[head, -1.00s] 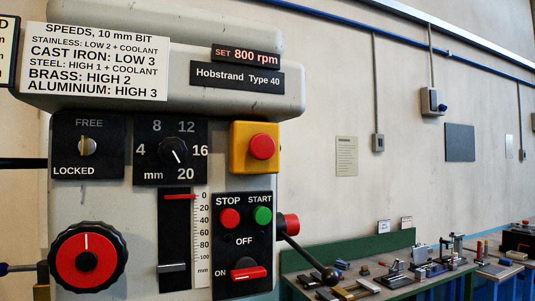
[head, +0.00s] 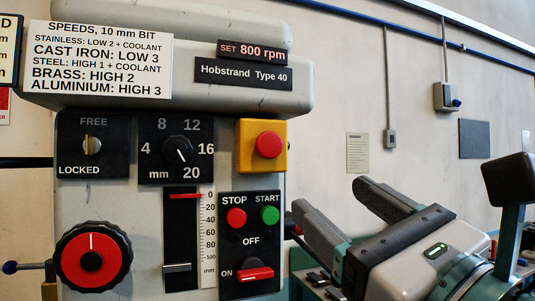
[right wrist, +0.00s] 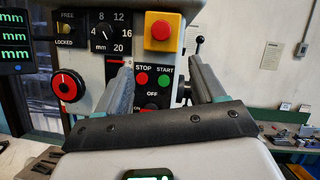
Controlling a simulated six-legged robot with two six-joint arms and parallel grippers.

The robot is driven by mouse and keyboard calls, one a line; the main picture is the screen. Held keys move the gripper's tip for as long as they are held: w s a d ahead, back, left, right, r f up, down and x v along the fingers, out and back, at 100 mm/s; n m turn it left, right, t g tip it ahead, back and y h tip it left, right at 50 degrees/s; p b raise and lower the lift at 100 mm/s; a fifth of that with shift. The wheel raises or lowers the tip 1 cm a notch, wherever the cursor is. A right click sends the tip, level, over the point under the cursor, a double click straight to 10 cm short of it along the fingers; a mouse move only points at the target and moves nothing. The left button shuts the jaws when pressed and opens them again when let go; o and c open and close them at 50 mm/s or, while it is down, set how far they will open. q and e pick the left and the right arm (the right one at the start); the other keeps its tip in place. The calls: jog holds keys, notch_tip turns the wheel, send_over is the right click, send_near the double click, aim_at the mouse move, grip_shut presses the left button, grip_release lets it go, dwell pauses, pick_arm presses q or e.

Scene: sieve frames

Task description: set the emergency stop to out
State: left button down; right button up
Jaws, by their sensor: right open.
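The emergency stop is a red round button (head: 268,145) on a yellow box (head: 246,164), on the upper right of the drill's front. I cannot tell from these views whether it is pressed in or out. It also shows in the right wrist view (right wrist: 160,30), above and beyond the fingertips. My right gripper (head: 330,203) is open and empty, to the right of the panel and lower than the button, apart from it. In the right wrist view my fingers (right wrist: 158,75) stand either side of the stop/start panel. My left gripper is not in view.
Below the button is a black panel (head: 232,204) with red STOP, green START and a red switch. A dial (head: 178,150), a depth scale and a large red-black knob (head: 93,259) are to the left. A black-knobbed lever (right wrist: 199,42) rises right of the panel.

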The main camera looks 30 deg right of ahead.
aim_at(273, 149)
jog(key=p+x, duration=0.3)
jog(key=x, duration=1.1)
jog(key=shift+w+d, duration=0.2)
jog(key=shift+w, duration=0.05)
jog(key=shift+w+r, duration=0.15)
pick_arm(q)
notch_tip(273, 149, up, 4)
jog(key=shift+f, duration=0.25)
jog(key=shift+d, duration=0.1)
pick_arm(e)
jog(key=shift+d, duration=0.15)
